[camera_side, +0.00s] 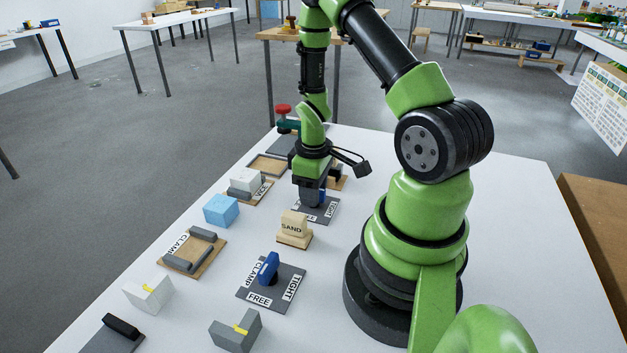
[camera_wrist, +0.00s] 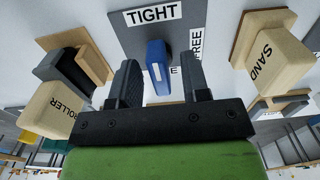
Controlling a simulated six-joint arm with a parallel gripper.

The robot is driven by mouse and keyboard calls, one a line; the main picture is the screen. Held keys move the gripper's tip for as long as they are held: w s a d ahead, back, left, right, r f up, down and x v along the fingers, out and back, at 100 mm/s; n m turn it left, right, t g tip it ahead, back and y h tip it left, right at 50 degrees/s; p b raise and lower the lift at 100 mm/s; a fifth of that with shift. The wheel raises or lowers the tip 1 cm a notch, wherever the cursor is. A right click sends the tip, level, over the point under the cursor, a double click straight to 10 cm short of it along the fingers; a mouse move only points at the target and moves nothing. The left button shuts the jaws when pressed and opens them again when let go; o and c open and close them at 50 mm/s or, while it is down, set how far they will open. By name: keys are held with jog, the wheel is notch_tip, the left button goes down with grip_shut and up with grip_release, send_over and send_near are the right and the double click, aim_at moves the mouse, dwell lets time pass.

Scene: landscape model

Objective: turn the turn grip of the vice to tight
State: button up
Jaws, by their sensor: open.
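The turn grip (camera_wrist: 156,68) is a blue upright block with a white mark, on a dark grey plate (camera_wrist: 125,33). The white mark is on the grip's end facing the camera, away from TIGHT. My gripper (camera_wrist: 160,76) is open, one finger on each side of the grip, with visible gaps. In the side view my gripper (camera_side: 312,197) is low over the plate and hides most of the grip (camera_side: 323,195).
A SAND block (camera_side: 293,228) and a ROLLER block (camera_wrist: 53,110) flank the plate. Nearer the side camera, another blue grip (camera_side: 268,268) stands on a plate marked CLAMP, FREE and TIGHT. A light-blue cube (camera_side: 221,210) is to the left. The table's right part is clear.

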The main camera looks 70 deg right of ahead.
notch_tip(320, 180, up, 10)
jog(key=shift+f, duration=0.1)
dwell(0.4)
jog(key=a+r+m+t, duration=0.3)
jog(key=a+r+t, duration=0.2)
jog(key=a+r, duration=0.9)
jog(key=s+a+r+m+t+y, duration=0.1)
jog(key=s+a+r+t+y, duration=0.1)
jog(key=s+r, duration=0.3)
jog(key=shift+s+a, duration=0.35)
jog(key=shift+a, duration=0.55)
